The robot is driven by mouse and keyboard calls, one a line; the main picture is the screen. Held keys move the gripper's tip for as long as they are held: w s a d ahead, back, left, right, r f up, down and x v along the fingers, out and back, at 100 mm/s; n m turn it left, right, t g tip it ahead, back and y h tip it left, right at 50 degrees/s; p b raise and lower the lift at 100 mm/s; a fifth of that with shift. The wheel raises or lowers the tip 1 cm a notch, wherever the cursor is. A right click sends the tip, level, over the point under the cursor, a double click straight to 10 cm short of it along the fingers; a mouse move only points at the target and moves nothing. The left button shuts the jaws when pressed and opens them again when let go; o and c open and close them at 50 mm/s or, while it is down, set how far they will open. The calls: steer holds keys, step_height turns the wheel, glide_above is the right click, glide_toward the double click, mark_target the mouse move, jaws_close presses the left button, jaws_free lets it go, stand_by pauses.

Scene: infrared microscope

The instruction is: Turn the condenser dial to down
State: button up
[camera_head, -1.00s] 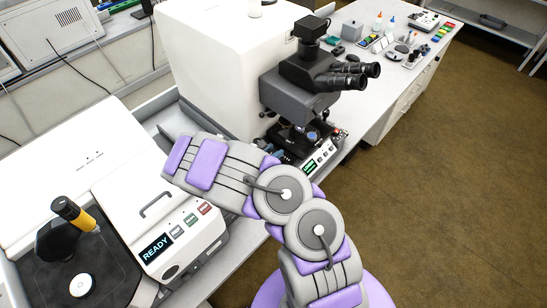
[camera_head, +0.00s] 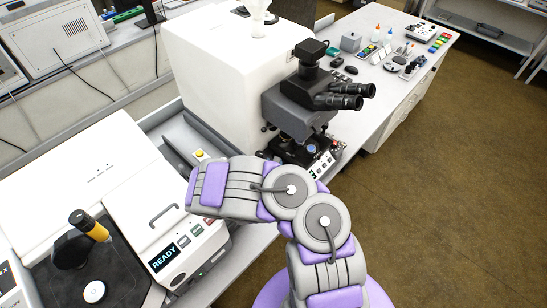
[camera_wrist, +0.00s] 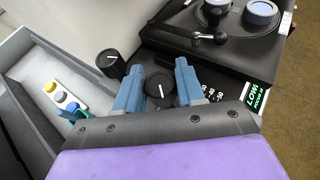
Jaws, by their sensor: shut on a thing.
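In the wrist view, my gripper (camera_wrist: 157,80) has its two blue fingers on either side of a round black dial (camera_wrist: 160,92) and is shut on it. The dial has a white pointer line that runs nearly straight up in the picture. A second black dial (camera_wrist: 110,63) with a white line stands to the left, outside the fingers. I cannot read which of them is labelled condenser. The black microscope (camera_head: 307,97) stands beyond my arm in the head view. My gripper and the dials are hidden there behind my arm.
A green display (camera_wrist: 261,98) and white number marks lie right of the gripper. The black microscope stage (camera_wrist: 215,40) is close above. A white instrument with a READY screen (camera_head: 165,257) stands at the lower left.

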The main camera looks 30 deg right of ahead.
steer(key=shift+d+r+n+t+y+p, duration=0.15)
steer(key=shift+n+t+y+p, duration=0.25)
steer(key=shift+n+y+p, duration=0.35)
steer(key=shift+n+t+y, duration=0.3)
steer(key=shift+n+y, duration=0.45)
steer(key=shift+y, duration=0.1)
steer(key=shift+f+n+t+y+b, duration=0.2)
steer(key=shift+n+t+y+b, duration=0.1)
steer(key=shift+n+y+b, duration=0.8)
steer(key=shift+y, duration=0.3)
steer(key=shift+a+r+n, duration=0.15)
steer(key=shift+a+n, duration=0.05)
steer(key=shift+n, duration=0.1)
steer(key=o, duration=0.9)
steer(key=shift+w, duration=0.1)
steer(key=shift+o, duration=0.2)
